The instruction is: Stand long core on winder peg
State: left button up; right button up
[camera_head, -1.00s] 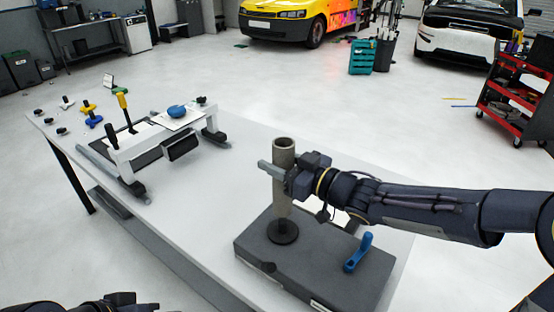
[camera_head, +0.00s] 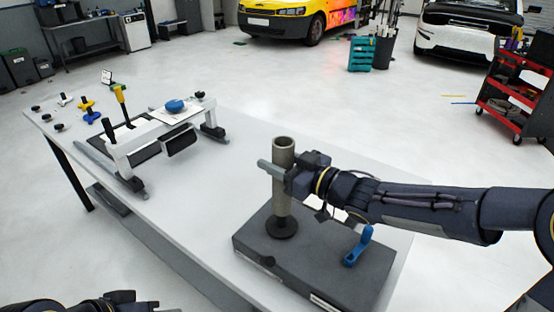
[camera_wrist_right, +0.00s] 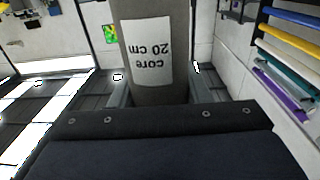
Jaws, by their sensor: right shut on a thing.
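The long core (camera_head: 283,198) is a grey-brown tube, upright over the winder base. Its label reads "core 20 cm", upside down in the right wrist view (camera_wrist_right: 150,52). My right gripper (camera_head: 276,173) is shut on its upper half from the right, with one finger showing across the front. The core's lower end meets the black round flange (camera_head: 281,228) on the dark grey winder base (camera_head: 330,262). The peg is not visible, and I cannot tell how far the core sits over it. Part of my left arm (camera_head: 118,299) shows at the bottom left; its fingers are not clear.
A blue crank handle (camera_head: 358,247) stands on the winder base, right of the core. A white frame device (camera_head: 150,140) with a blue knob (camera_head: 175,106) sits at the table's far left, near several small knobs. The white table (camera_head: 215,185) is clear between the device and the winder.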

jog(key=shift+f, duration=0.1)
dwell(0.5)
jog(key=shift+f+b, duration=2.1)
jog(key=shift+f, duration=0.4)
jog(key=o, duration=1.1)
jog(key=shift+d, duration=0.1)
jog(key=v, duration=0.7)
jog(key=shift+s+d+r, duration=0.1)
jog(key=shift+s+d, duration=0.15)
jog(key=shift+s, duration=0.05)
